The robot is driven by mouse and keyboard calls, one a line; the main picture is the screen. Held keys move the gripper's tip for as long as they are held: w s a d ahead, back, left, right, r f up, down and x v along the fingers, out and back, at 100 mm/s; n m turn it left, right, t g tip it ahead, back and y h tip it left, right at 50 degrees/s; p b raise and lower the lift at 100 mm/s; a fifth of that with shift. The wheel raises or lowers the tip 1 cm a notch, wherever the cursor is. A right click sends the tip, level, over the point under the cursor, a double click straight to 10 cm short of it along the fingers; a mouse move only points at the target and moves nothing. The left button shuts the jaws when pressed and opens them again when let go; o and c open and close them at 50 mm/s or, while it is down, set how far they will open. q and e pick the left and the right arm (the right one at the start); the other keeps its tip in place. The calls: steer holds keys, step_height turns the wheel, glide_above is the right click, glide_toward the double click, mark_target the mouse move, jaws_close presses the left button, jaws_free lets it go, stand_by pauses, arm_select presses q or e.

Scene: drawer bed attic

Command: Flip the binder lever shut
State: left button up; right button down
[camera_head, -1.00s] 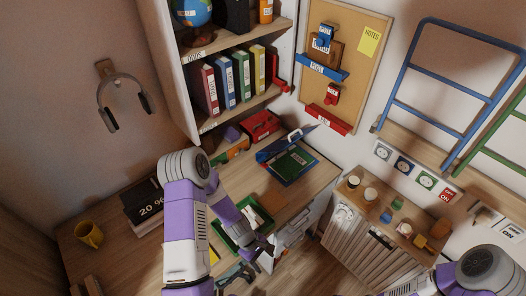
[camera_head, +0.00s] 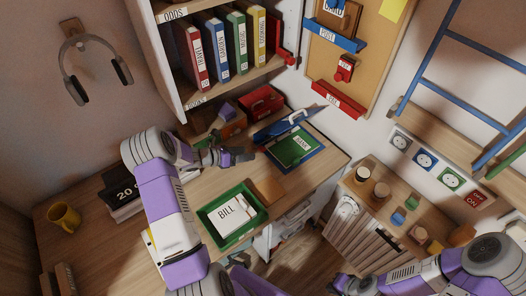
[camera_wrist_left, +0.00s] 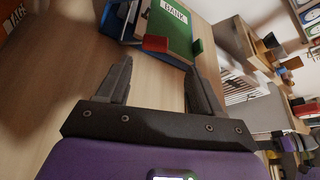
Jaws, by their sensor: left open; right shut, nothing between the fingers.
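The blue binder (camera_head: 322,151) lies open on the desk, its cover (camera_head: 272,131) raised at the back. A green sheet or booklet marked BANK (camera_head: 291,150) lies in it. A pale lever-like part (camera_head: 297,116) stands up near the raised cover; its exact position is hard to tell. My left gripper (camera_head: 245,156) is open and empty, just left of the binder. In the left wrist view, the open fingers (camera_wrist_left: 158,72) point toward the binder (camera_wrist_left: 118,24) and the green BANK piece (camera_wrist_left: 174,24), apart from them. My right gripper (camera_head: 340,284) is shut and empty at bottom right, far from the binder.
A green tray (camera_head: 207,225) with papers marked BILL stands in front of my left gripper. A red box (camera_head: 262,103) and the binder shelf (camera_head: 236,83) stand behind.

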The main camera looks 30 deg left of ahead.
mark_target(259, 149)
arm_select(q)
steer(key=shift+w+a+t, duration=0.25)
steer(key=shift+a+t, duration=0.05)
steer(key=shift+a, duration=0.1)
steer(key=shift+w+d, duration=0.1)
steer(key=shift+w, duration=0.15)
steer(key=b+x, duration=0.1)
steer(key=x, duration=0.5)
steer(key=shift+w+d+f, duration=0.15)
steer(key=shift+w, duration=0.15)
steer(key=shift+c, duration=0.5)
jaws_close()
